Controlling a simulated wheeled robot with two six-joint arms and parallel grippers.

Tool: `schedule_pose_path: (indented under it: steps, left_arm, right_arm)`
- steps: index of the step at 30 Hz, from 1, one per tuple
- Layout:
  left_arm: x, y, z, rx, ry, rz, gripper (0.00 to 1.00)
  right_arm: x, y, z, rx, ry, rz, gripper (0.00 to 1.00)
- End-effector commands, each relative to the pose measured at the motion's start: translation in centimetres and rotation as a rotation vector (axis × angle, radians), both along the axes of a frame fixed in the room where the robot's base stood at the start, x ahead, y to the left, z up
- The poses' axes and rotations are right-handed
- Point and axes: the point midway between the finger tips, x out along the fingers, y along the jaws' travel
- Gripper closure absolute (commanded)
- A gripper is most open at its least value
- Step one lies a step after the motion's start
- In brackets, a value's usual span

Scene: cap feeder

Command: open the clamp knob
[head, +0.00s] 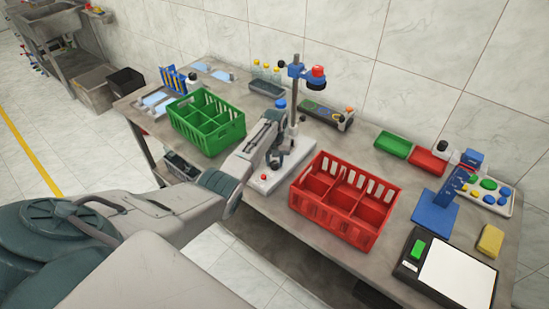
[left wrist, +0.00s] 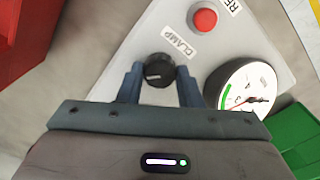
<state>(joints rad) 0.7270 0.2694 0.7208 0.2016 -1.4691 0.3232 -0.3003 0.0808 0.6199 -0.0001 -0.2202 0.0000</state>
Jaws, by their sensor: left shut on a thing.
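The clamp knob (left wrist: 158,70) is round and black with a pale mark. It sits on a white panel (left wrist: 225,50) beside a label reading CLAMP. My left gripper (left wrist: 158,82) has one blue-grey finger on each side of the knob and is shut on it. In the head view my left gripper (head: 272,150) reaches over the white base (head: 270,183) of the stand between the two crates. The knob cannot be made out clearly there. My right gripper is not in view.
A red button (left wrist: 204,20) and a dial gauge (left wrist: 240,88) sit close to the knob. A green crate (head: 206,121) stands left of the stand and a red crate (head: 344,200) right of it. The stand's upright post (head: 293,105) rises just behind my gripper.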

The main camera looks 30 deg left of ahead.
Motion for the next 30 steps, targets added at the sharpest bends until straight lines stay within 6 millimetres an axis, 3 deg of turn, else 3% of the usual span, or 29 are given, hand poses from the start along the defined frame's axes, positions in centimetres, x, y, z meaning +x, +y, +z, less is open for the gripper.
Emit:
schedule_pose_path:
  steps: [18,30]
  left_arm:
    - [0.1,0.1,0.3,0.002,-0.001,0.556,0.91]
    - [0.1,0.1,0.2,0.002,-0.003,0.752,0.91]
  right_arm:
    - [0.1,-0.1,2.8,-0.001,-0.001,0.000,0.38]
    - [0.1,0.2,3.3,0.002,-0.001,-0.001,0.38]
